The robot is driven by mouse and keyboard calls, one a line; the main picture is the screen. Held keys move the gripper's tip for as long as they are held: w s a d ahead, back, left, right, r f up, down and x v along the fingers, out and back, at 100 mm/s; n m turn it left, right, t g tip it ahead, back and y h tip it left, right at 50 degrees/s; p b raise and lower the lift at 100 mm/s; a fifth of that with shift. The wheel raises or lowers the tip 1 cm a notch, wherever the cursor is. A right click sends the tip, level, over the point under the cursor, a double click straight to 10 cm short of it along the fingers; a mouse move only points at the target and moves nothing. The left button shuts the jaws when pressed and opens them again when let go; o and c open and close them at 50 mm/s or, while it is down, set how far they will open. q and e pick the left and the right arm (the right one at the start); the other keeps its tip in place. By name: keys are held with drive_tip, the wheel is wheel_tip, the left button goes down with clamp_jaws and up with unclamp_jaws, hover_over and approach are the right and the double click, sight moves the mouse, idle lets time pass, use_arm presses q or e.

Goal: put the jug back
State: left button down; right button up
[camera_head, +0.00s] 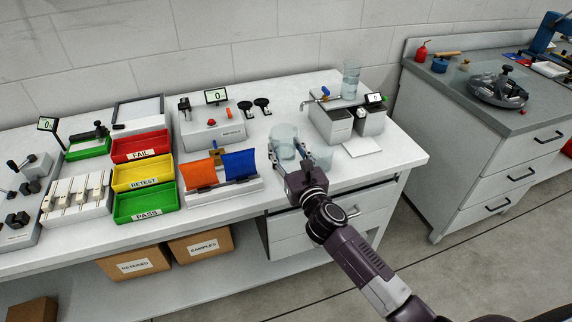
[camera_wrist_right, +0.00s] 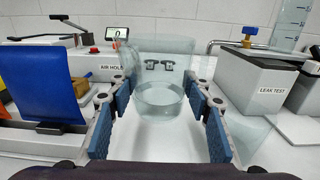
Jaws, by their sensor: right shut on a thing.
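A clear, pale glass jug (camera_head: 284,138) is upright in front of my right gripper (camera_head: 298,157), over the white bench top. In the right wrist view the jug (camera_wrist_right: 162,68) stands between the two blue-padded fingers (camera_wrist_right: 160,98), which are shut on its sides. I cannot tell whether its base touches the bench. My left gripper is not in view.
The grey leak test unit (camera_head: 345,118), with a tap and a clear cylinder (camera_head: 351,80), stands right of the jug. The air hold unit (camera_head: 212,123) is behind left. Orange and blue flaps (camera_head: 238,164) stand left. A white sheet (camera_head: 362,146) lies at right.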

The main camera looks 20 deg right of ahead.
sight(286, 161)
drive_tip(key=shift+f+b, duration=0.95)
drive_tip(key=shift+f, duration=1.2)
drive_tip(key=shift+f, duration=0.2)
drive_tip(key=o, duration=1.4)
drive_tip(key=shift+c, duration=0.2)
drive_tip(key=shift+s+r, duration=0.15)
drive_tip(key=shift+r, duration=0.05)
drive_tip(key=s, duration=1.1)
drive_tip(key=shift+s+d, duration=0.25)
drive_tip(key=shift+s, duration=0.15)
